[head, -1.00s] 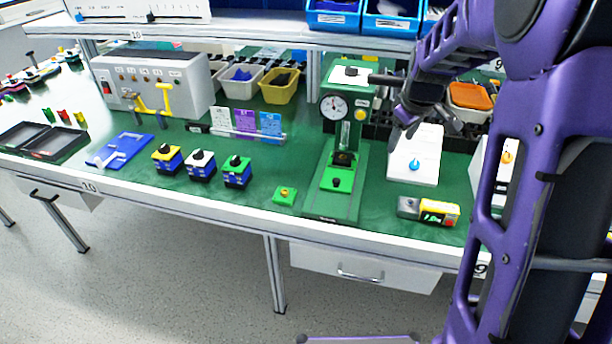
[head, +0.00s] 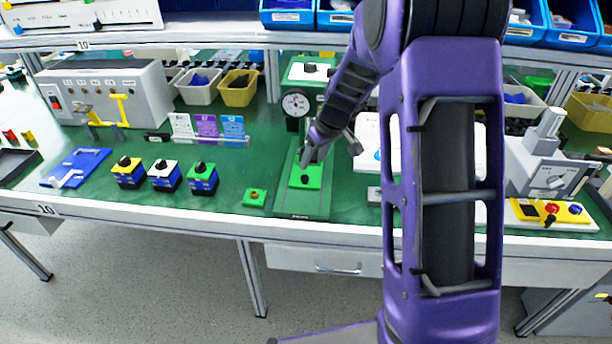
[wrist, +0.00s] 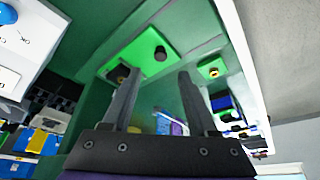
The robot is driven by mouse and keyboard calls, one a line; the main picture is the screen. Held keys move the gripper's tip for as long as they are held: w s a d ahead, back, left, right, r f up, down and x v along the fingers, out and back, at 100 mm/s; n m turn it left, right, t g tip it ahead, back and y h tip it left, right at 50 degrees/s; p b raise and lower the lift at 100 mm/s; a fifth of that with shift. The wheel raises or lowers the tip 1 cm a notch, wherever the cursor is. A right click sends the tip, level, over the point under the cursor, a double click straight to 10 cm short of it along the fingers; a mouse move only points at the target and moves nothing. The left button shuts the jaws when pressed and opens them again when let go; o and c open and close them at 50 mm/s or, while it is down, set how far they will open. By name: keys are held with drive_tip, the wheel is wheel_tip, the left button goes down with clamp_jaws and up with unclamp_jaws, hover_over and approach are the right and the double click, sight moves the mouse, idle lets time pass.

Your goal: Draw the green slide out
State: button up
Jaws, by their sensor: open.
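The green slide (head: 312,182) is a bright green plate with a black knob (head: 304,179), lying on the darker green base of the dial gauge stand (head: 291,205). In the wrist view the slide (wrist: 178,63) lies just beyond the fingertips, its knob (wrist: 160,52) apart from both fingers. My gripper (wrist: 153,75) is open and empty. In the head view my gripper (head: 309,157) hangs just above and behind the knob, in front of the gauge column, and hides part of the slide's rear.
A small green button box (head: 254,197) sits left of the stand, with several blue-bodied switch boxes (head: 203,180) farther left. The dial (head: 296,103) stands behind my gripper. A white box (head: 368,158) is close on the right. The table's front edge (head: 250,224) is near.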

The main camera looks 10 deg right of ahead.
sight(305, 177)
drive_tip(key=x, duration=0.8)
drive_tip(key=shift+f+b, duration=0.15)
drive_tip(key=shift+b, duration=0.15)
clamp_jaws()
idle(1.0)
